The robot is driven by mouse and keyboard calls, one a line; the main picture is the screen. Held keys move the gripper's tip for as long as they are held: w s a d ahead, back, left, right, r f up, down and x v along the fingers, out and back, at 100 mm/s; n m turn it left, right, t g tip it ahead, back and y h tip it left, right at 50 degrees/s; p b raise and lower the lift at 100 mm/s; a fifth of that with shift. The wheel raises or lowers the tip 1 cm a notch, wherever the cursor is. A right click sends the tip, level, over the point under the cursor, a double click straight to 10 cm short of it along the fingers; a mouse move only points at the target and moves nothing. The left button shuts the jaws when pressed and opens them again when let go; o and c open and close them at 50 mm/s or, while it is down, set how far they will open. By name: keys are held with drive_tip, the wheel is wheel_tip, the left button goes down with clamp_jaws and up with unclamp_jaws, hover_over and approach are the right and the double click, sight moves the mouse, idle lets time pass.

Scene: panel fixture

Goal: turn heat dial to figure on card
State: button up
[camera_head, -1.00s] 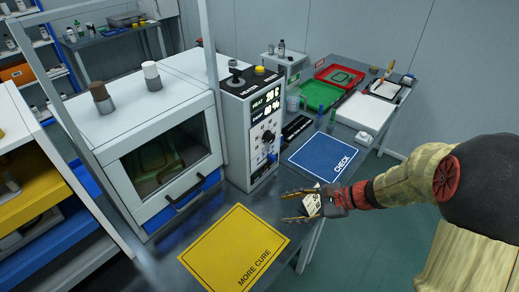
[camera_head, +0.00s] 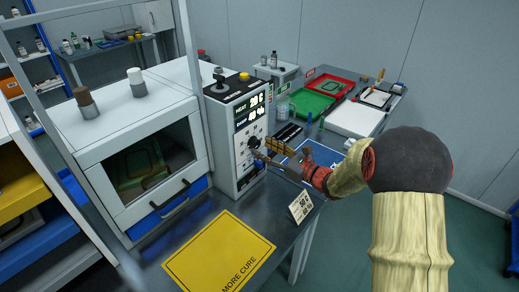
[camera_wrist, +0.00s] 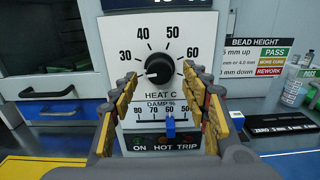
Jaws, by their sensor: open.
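The heat dial (camera_wrist: 159,70) is a round black knob on a white scale plate, marked from 30 to 60. Its white mark points roughly left; the exact figure is unclear. In the head view, the dial (camera_head: 254,142) is on the front of the grey control box (camera_head: 222,140). My gripper (camera_wrist: 160,86) is open, with yellow-padded fingers on either side of the dial and no clear contact. In the head view, my gripper (camera_head: 262,150) is at the box front. The small card (camera_head: 300,207) stands tilted on the bench's front edge; its figures are too small to read.
A blue slider (camera_wrist: 170,127) for damp lies below the dial, above the lamp row. The yellow MORE CURE mat (camera_head: 220,254) lies in front. A windowed cabinet (camera_head: 150,165) stands left of the box. The blue CHECK mat (camera_head: 318,153) is partly behind my gripper.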

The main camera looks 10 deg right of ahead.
drive_tip(key=shift+x, duration=1.25)
drive_tip(key=shift+c, duration=1)
drive_tip(key=c, duration=0.9)
drive_tip(key=shift+c, duration=0.2)
